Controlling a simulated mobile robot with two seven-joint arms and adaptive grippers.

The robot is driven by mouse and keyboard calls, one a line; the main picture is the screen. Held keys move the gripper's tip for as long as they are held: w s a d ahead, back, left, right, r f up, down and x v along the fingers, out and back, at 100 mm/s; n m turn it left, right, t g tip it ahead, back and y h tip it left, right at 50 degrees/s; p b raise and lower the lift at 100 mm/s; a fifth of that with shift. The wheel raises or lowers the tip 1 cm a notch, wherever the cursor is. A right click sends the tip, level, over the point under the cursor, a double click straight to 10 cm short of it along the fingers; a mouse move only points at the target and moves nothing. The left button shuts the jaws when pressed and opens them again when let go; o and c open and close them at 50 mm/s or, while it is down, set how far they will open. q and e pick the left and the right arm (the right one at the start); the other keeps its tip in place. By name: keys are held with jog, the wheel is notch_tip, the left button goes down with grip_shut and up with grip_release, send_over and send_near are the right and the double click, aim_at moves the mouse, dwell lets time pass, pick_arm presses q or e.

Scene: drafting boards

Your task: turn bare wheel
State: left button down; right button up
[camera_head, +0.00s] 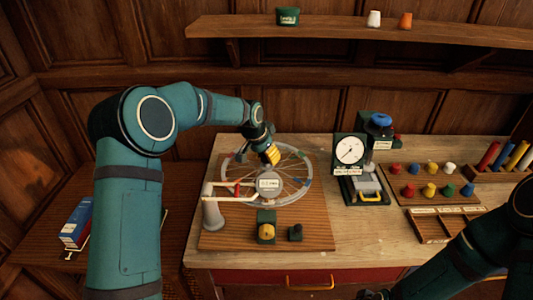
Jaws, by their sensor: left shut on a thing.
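The bare wheel (309,184) is a pale grey rim with thin spokes and coloured marks. It lies flat over a wooden board (230,236) on the table, with a round white labelled hub cap at its middle. My left gripper (271,157) reaches down over the far part of the wheel, inside the rim as seen here. It looks shut at the spokes behind the hub; the yellow-striped fingers hide the exact contact. My right arm comes in at the lower right, dark against the table; its gripper is at most partly seen at the bottom edge, its fingers unclear.
A dial gauge (350,151) with a blue-knobbed press stands right of the wheel. A grey post (212,214) and a yellow knob box (266,231) stand near the wheel. Coloured pegs (430,190) fill a board at right. A shelf (340,30) runs above.

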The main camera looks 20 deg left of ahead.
pick_arm(q)
jog(key=shift+f, duration=0.1)
dwell(0.4)
jog(key=shift+c, duration=2.3)
grip_release()
jog(key=v, duration=1.2)
